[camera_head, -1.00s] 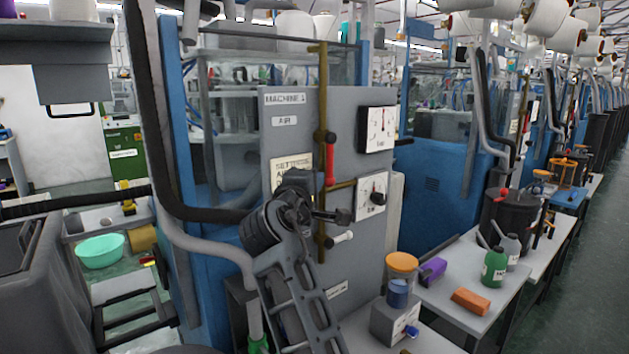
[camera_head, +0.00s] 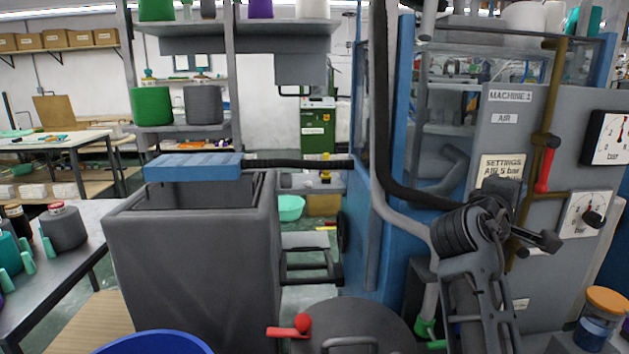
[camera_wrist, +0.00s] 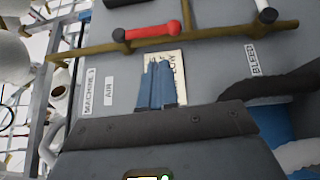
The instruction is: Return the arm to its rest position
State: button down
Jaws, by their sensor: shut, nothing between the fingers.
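My gripper (camera_wrist: 159,84) shows in the wrist view as blue fingers close together, with nothing between them. It points toward the grey machine panel (camera_wrist: 215,65), and its fingers cover part of the cream settings label (camera_wrist: 177,60). In the head view my folded arm (camera_head: 470,240) is raised in front of the same panel (camera_head: 520,140), at lower right. The fingertips are hard to make out there. I cannot tell the exact gap between my gripper and the panel.
A red-handled valve (camera_head: 544,170) and brass pipe stand close by the arm, with gauges (camera_head: 607,138) to their right. An orange-lidded jar (camera_head: 602,318) is at lower right.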

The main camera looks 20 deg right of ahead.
jog(key=shift+f, duration=0.1)
jog(key=s+a+f+n+t+y, duration=0.2)
jog(key=s+a+f+t+y, duration=0.35)
jog(key=a+f, duration=0.45)
jog(key=s+a+f+n+t+y, duration=0.3)
jog(key=s+a+f+t+y, duration=0.25)
jog(key=f, duration=0.75)
jog(key=s+a+f+m+g+y, duration=0.25)
jog(key=s+a+y, duration=0.25)
jog(key=s+a, duration=0.85)
jog(key=s+a+r+m, duration=0.1)
jog(key=s+r+m, duration=0.2)
jog(key=s, duration=0.4)
jog(key=s+a+r+m+y, duration=0.1)
jog(key=s+a+r+m, duration=0.1)
jog(key=s, duration=0.4)
jog(key=shift+s+r+m+t+y, duration=0.3)
jog(key=shift+s+r+m+t, duration=0.15)
jog(key=shift+r+m, duration=0.2)
